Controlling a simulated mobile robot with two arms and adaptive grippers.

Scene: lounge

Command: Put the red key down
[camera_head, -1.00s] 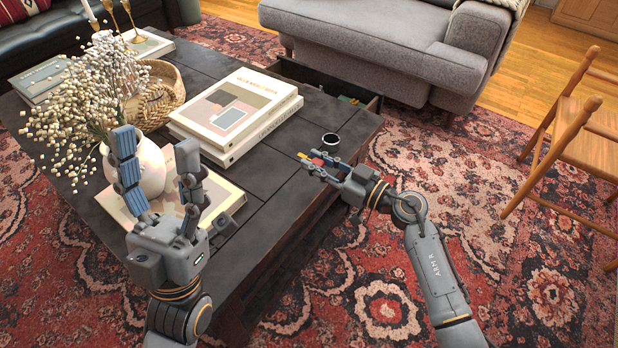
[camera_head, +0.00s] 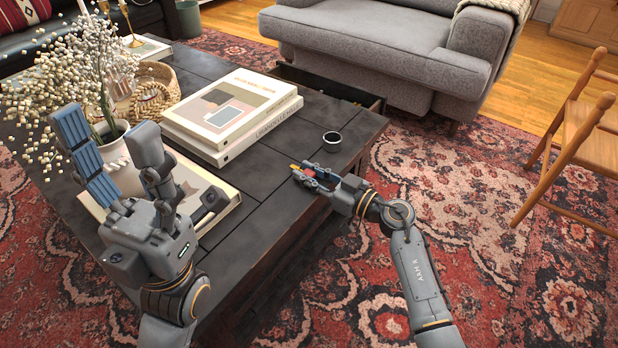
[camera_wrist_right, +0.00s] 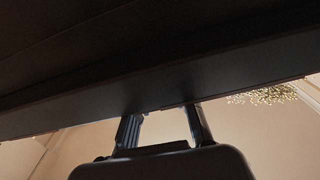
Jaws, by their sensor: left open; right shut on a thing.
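The red key (camera_head: 308,172) is between the fingers of my right gripper (camera_head: 306,178), at the right part of the dark coffee table (camera_head: 262,205). A small yellow part shows at its left end. The gripper is shut on it, and the fingers hide much of it. I cannot tell whether the key touches the tabletop. In the right wrist view, the gripper fingers (camera_wrist_right: 165,125) reach up to a dark table edge (camera_wrist_right: 160,90), and the key is hidden. My left gripper (camera_head: 110,145) is open and empty, in front of the white vase (camera_head: 122,168).
A small dark cup (camera_head: 332,141) stands just beyond the right gripper. Stacked books (camera_head: 232,108) lie further left, and another book (camera_head: 205,190) lies near the left gripper. An open drawer (camera_head: 330,87) sticks out at the back. Bare tabletop lies left of the key.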

